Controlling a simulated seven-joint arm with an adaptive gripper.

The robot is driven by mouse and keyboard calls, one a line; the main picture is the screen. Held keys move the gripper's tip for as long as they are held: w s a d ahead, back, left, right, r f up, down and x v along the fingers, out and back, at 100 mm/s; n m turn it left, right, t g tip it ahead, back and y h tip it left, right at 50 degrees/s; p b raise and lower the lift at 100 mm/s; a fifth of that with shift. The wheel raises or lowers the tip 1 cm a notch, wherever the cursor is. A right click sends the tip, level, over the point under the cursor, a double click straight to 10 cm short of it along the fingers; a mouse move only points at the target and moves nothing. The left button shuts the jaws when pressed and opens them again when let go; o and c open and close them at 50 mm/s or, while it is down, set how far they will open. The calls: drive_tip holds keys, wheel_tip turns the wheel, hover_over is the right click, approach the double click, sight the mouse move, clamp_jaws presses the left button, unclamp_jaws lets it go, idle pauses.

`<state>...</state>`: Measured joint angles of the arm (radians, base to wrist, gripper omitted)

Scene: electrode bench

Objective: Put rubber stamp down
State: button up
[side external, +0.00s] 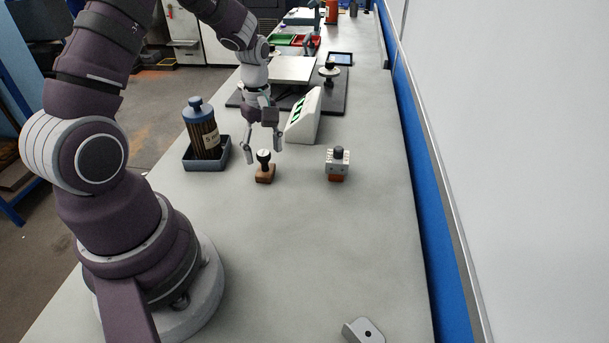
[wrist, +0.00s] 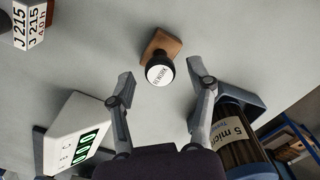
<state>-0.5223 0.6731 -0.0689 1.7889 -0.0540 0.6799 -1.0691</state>
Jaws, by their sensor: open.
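The rubber stamp (side external: 264,172) has a brown wooden base and a black round knob handle. It stands upright on the grey bench top, and its labelled knob shows in the wrist view (wrist: 160,72). My gripper (side external: 264,154) is open and empty, just behind and above the stamp in the side view. In the wrist view its two fingers (wrist: 158,98) are spread wide, with the stamp beyond the tips and roughly between their lines. The fingers appear apart from the stamp.
A brown bottle with a blue cap (side external: 203,130) stands in a dark tray (side external: 190,164) left of the stamp. A white display unit (side external: 305,118) is behind it. A metal bracket (side external: 363,331) lies near the front; bench between is clear.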

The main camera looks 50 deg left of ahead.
sight(263, 152)
wheel_tip(263, 152, up, 10)
drive_tip(key=s+d+r+m+t, duration=0.2)
drive_tip(key=d+m, duration=0.4)
drive_tip(key=m, duration=0.3)
drive_tip(key=s+d+r+m+t, duration=0.3)
drive_tip(key=s+d+r+m, duration=0.1)
drive_tip(key=m, duration=0.5)
drive_tip(key=shift+s+d+r+t, duration=0.15)
drive_tip(key=shift+s+d+t, duration=0.15)
drive_tip(key=shift+s+d, duration=0.8)
drive_tip(key=shift+w+d, duration=0.15)
drive_tip(key=shift+w, duration=0.05)
